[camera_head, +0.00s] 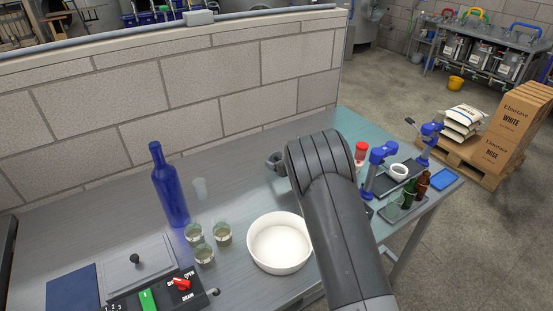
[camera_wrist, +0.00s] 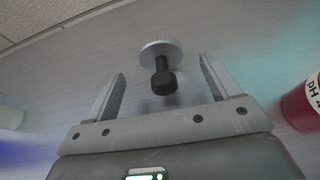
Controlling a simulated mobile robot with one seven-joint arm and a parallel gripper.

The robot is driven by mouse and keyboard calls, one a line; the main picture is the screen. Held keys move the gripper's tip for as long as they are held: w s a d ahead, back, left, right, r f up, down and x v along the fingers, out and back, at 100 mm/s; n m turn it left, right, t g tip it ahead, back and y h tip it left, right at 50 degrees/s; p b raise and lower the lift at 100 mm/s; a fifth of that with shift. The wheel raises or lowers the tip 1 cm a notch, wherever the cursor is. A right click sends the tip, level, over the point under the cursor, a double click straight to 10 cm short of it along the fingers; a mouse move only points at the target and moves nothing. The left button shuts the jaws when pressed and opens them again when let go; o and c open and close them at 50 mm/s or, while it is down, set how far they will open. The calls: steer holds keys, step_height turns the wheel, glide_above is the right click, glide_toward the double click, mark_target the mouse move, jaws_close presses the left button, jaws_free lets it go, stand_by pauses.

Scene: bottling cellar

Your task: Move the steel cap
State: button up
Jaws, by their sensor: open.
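The steel cap (camera_wrist: 155,49) shows in the wrist view as a round grey disc with a black stem and knob. It is near the top middle, above the grey steel table surface. My gripper (camera_wrist: 162,75) is open, with one finger on each side of the black knob. The disc lies just beyond the fingertips; I see no contact with the fingers. In the head view my arm covers most of the gripper and the cap. A small grey piece shows at the arm's left edge, and I cannot tell whether it is gripper or cap.
A red pH bottle (camera_wrist: 308,103) stands right of my gripper. A white bowl (camera_head: 280,243), glasses (camera_head: 222,235) and a blue bottle (camera_head: 170,188) stand left of my arm. Bottling tools and small bottles (camera_head: 409,193) are at right. The block wall (camera_head: 180,105) rises behind the table.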

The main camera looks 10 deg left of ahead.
mark_target(277, 158)
steer(key=shift+x, duration=3)
steer(key=c, duration=1.1)
steer(key=shift+s+a, duration=7.05)
steer(key=shift+s, duration=0.1)
steer(key=shift+c, duration=0.2)
steer(key=o, duration=1.1)
